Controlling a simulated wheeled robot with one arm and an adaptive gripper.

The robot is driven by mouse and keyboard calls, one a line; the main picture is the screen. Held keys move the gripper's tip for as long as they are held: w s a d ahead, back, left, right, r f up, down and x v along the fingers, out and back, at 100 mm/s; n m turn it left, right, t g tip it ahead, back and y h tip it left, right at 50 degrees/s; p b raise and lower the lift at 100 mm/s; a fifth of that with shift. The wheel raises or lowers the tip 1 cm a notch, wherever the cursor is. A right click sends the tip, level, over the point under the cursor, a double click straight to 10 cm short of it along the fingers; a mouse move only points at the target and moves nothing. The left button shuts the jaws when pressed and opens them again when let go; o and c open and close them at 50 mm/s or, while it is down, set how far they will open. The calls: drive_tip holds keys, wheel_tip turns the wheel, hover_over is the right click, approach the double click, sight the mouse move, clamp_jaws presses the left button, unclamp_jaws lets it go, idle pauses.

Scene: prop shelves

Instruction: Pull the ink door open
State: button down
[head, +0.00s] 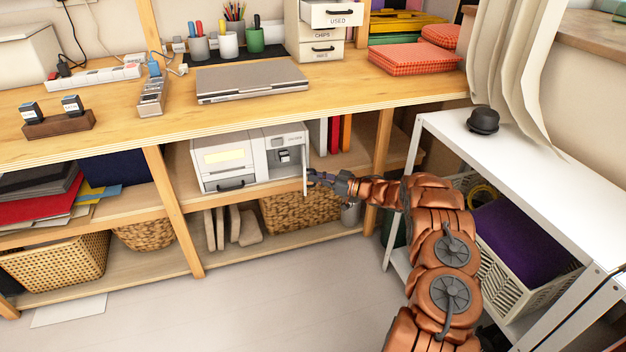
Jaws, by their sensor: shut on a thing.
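A white and grey printer (225,162) stands on the shelf under the wooden worktop. Its ink door (305,172) shows as a thin light panel, seen nearly edge-on. It stands swung out from the printer's right front, hinged on the right side. The opened bay (282,158) shows a dark part inside. My gripper (311,178) is at the door's right side, shut on it. The fingertips are small and partly hidden by the door. My copper-coloured arm reaches in from the lower right.
A wooden shelf post (379,160) and a white metal table (545,165) stand close to my arm. Red and white binders (335,133) stand right of the printer. A wicker basket (290,213) sits below. The floor in front is clear.

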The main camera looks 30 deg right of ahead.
drive_tip(key=shift+w+d+r, duration=0.2)
drive_tip(key=shift+d+r, duration=0.05)
drive_tip(key=shift+d, duration=0.5)
drive_tip(key=c, duration=1.5)
unclamp_jaws()
drive_tip(key=shift+o, duration=1.4)
drive_tip(key=shift+s+f, duration=0.15)
